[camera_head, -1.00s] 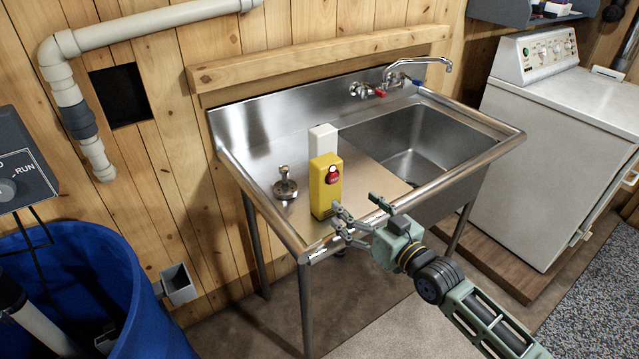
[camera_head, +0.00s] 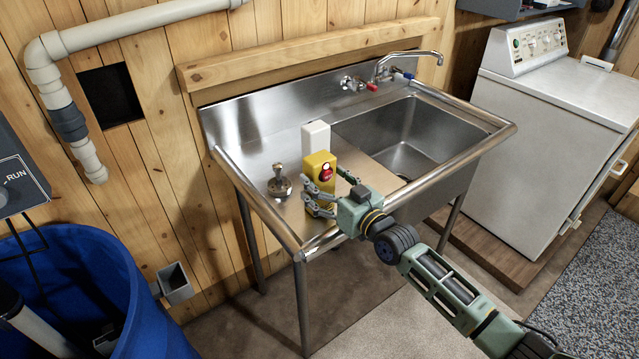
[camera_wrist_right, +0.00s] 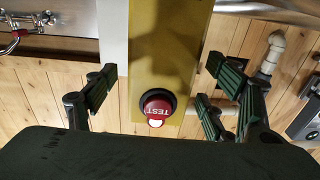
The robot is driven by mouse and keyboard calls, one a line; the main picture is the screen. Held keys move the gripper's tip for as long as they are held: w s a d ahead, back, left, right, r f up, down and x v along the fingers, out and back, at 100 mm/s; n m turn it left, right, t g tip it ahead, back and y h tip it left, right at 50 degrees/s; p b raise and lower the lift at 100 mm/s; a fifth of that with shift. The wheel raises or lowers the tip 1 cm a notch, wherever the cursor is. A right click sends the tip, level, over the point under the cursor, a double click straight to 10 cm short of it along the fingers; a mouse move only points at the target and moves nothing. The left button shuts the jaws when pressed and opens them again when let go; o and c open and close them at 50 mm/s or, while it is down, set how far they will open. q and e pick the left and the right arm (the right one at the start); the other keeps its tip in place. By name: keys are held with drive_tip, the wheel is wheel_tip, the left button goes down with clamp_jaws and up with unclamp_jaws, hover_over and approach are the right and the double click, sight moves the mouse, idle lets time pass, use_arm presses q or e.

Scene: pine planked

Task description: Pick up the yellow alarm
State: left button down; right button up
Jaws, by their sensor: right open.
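The yellow alarm (camera_head: 319,166) is a yellow box with a red button, standing upright on the sink's flat drainboard. My right gripper (camera_head: 331,189) is at its front, with open fingers on either side of it; its lower part is partly hidden by the fingers. In the right wrist view the alarm (camera_wrist_right: 165,60) shows close up with its red TEST button, between the open fingers of my right gripper (camera_wrist_right: 160,95). Gaps show between the fingers and the box, so it is not gripped. My left gripper is not in view.
A white box (camera_head: 316,135) stands just behind the alarm. A metal valve-like fitting (camera_head: 280,183) sits left of it on the drainboard. The steel sink (camera_head: 433,135) has a basin and faucet to the right. A blue barrel (camera_head: 75,290) stands at lower left.

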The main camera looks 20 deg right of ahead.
drive_tip(key=c, duration=1.3)
drive_tip(key=shift+o, duration=0.2)
drive_tip(key=shift+r, duration=0.1)
